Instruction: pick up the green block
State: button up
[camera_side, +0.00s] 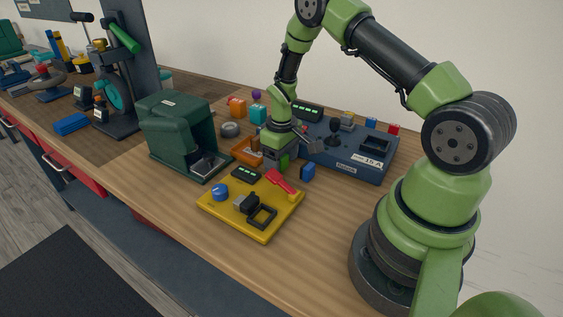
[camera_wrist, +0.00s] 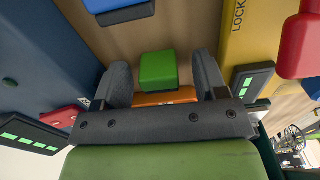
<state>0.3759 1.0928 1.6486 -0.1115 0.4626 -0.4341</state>
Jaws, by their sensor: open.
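The green block (camera_wrist: 158,70) shows in the wrist view between the two dark fingers of my gripper (camera_wrist: 162,72), with bare wood showing beside it. In the side view the green block (camera_side: 284,162) sits low, just under my gripper (camera_side: 285,153), and is partly hidden by it. My gripper is open and points down, with a finger on either side of the block. I cannot tell whether either finger touches it. An orange piece (camera_wrist: 166,98) lies close behind the block in the wrist view, partly hidden by my gripper.
A blue block (camera_side: 308,171) stands close to the right. The yellow panel (camera_side: 222,210) with its red handle (camera_side: 281,183) is in front, and the blue panel (camera_side: 372,165) is behind right. A dark green housing (camera_side: 168,133) stands left. Bare wood lies front right.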

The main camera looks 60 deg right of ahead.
jog(key=c, duration=1)
